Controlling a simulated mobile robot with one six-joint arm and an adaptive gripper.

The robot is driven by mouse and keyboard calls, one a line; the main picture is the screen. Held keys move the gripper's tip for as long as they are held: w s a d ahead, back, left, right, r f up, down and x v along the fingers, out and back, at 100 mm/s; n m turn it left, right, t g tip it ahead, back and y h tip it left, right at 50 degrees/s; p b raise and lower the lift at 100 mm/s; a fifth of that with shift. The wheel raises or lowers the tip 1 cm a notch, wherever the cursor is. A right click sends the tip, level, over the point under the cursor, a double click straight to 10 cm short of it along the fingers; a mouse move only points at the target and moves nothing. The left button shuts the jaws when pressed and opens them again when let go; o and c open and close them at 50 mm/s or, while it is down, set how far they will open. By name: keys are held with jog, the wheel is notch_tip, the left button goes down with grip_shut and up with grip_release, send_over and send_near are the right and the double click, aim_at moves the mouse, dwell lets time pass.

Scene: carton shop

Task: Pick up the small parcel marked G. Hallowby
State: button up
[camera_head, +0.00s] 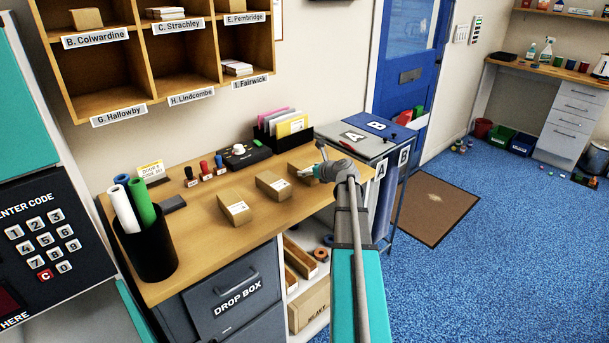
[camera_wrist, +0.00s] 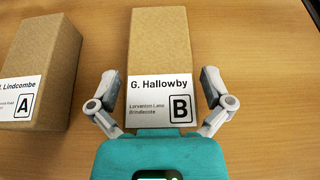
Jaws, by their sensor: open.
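The small parcel marked G. Hallowby (camera_wrist: 160,45) is a brown carton with a white label and a large B, lying on the wooden counter. My gripper (camera_wrist: 158,82) is open, with one finger on each side of the parcel's labelled end; I cannot tell whether they touch it. In the head view, my gripper (camera_head: 312,163) is at the counter's right part, by the rightmost small parcel (camera_head: 297,168), which it partly hides and which appears to be the same one.
A parcel marked Lindcombe, with an A (camera_wrist: 40,65), stands just left of the Hallowby one. Another small parcel (camera_head: 235,208) lies further left on the counter (camera_head: 205,240). A letter holder (camera_head: 285,135) stands behind, and bins marked A and B (camera_head: 365,140) stand to the right.

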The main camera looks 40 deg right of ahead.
aim_at(308, 168)
dwell(0.6)
jog(key=shift+w+a, duration=0.1)
jog(key=c, duration=1.1)
jog(key=shift+o, duration=0.2)
jog(key=shift+r, duration=0.15)
notch_tip(308, 168, up, 3)
jog(key=p, duration=0.3)
jog(key=s+a+r+p, duration=0.2)
jog(key=s+r+p, duration=0.7)
jog(key=s, duration=0.5)
jog(key=shift+a+r+p, duration=0.2)
jog(key=shift+r+p, duration=0.15)
jog(key=shift+p, duration=0.2)
